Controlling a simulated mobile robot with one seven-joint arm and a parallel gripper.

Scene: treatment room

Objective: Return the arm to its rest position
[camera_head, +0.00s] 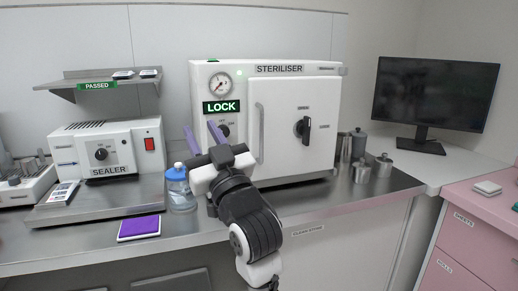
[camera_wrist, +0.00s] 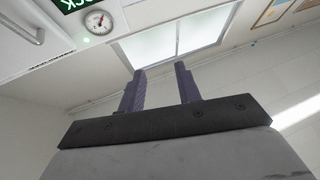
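My gripper (camera_head: 203,136) is raised in front of the left part of the white steriliser (camera_head: 282,75), with its two purple fingers pointing up. In the wrist view the fingers of my gripper (camera_wrist: 158,88) stand apart with nothing between them. The steriliser door is shut, and a green LOCK sign (camera_head: 221,107) shows below its gauge. My arm covers part of the steriliser's lower left side. Behind the fingers the wrist view shows the ceiling and a bright ceiling panel (camera_wrist: 178,42).
A blue-capped bottle (camera_head: 180,188) stands close to the left of my arm. A sealer (camera_head: 110,148) and a purple pad (camera_head: 139,227) are further left. Metal canisters (camera_head: 362,172) and a monitor (camera_head: 435,95) stand right. The steel counter's front edge (camera_head: 340,207) runs behind my arm.

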